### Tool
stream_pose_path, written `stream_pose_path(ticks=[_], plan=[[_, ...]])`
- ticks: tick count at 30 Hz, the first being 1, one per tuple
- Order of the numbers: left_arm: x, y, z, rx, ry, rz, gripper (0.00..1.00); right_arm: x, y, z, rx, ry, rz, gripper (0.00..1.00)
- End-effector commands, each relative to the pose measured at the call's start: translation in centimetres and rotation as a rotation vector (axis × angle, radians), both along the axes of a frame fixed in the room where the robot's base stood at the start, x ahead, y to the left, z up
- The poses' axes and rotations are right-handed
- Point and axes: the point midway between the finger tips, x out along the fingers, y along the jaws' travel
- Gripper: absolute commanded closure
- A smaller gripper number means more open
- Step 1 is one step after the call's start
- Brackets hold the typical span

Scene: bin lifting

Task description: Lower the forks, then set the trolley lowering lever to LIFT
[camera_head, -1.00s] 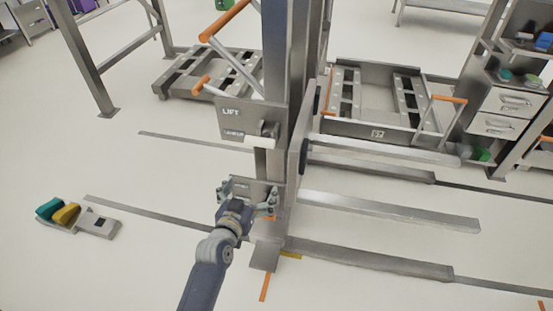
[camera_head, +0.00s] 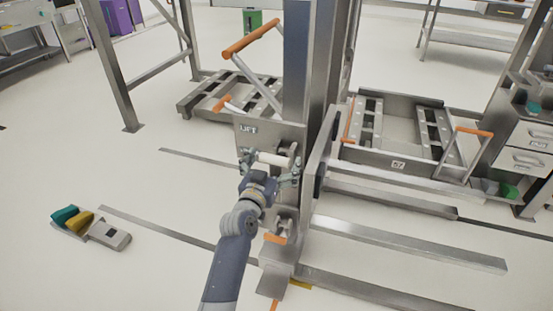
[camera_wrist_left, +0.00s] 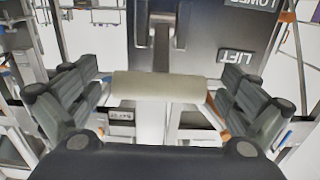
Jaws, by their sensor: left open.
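The trolley's grey mast (camera_head: 297,70) stands upright in the middle of the head view. Its panel (camera_head: 252,128) carries a LIFT label (camera_head: 248,129). The lever's pale cylindrical grip (camera_head: 275,158) sticks out below that label. My left gripper (camera_head: 270,165) is open at the grip, with one finger at either end. In the left wrist view the grip (camera_wrist_left: 160,86) lies crosswise between the spread fingers. The LIFT label (camera_wrist_left: 237,68) and a partly cut-off LOWER label (camera_wrist_left: 262,4) appear upside down there. Long grey bars (camera_head: 410,243) extend right from the mast; which are forks is unclear.
An orange-tipped part (camera_head: 275,238) sits low on the mast. A grey tray frame (camera_head: 398,164) stands behind right, another platform (camera_head: 205,100) behind left. A small device with teal and yellow parts (camera_head: 110,235) lies on the floor at left, with clear floor around it.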

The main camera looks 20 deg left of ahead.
Motion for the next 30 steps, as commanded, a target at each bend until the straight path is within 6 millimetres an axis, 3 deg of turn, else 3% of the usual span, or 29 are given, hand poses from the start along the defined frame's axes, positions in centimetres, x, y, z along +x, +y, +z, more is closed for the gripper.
stream_pose_path(ticks=[6, 14, 15, 21, 22, 30], plan=[[1.40, -0.08, -0.04, 0.000, 0.000, 0.000, 0.00, 0.16, -0.01, 0.80, 0.000, -0.004, -0.001, 0.60], [1.52, -0.07, 0.01, 0.000, 0.000, 0.000, 0.00, 0.19, 0.00, 0.92, 0.000, -0.005, -0.001, 0.60], [1.51, -0.06, 0.01, 0.001, 0.000, 0.000, 0.02, 0.19, 0.00, 0.92, 0.000, -0.005, -0.001, 0.60], [1.50, -0.07, 0.00, 0.001, 0.000, 0.000, 0.48, 0.20, 0.02, 0.91, 0.000, -0.005, -0.001, 0.60], [1.50, -0.06, 0.00, 0.001, 0.000, 0.000, 0.52, 0.20, 0.02, 0.91, 0.000, -0.005, -0.001, 0.60], [1.47, -0.05, -0.15, 0.002, -0.006, 0.000, 0.52, 0.14, 0.03, 0.84, -0.001, 0.000, -0.001, 0.60]])
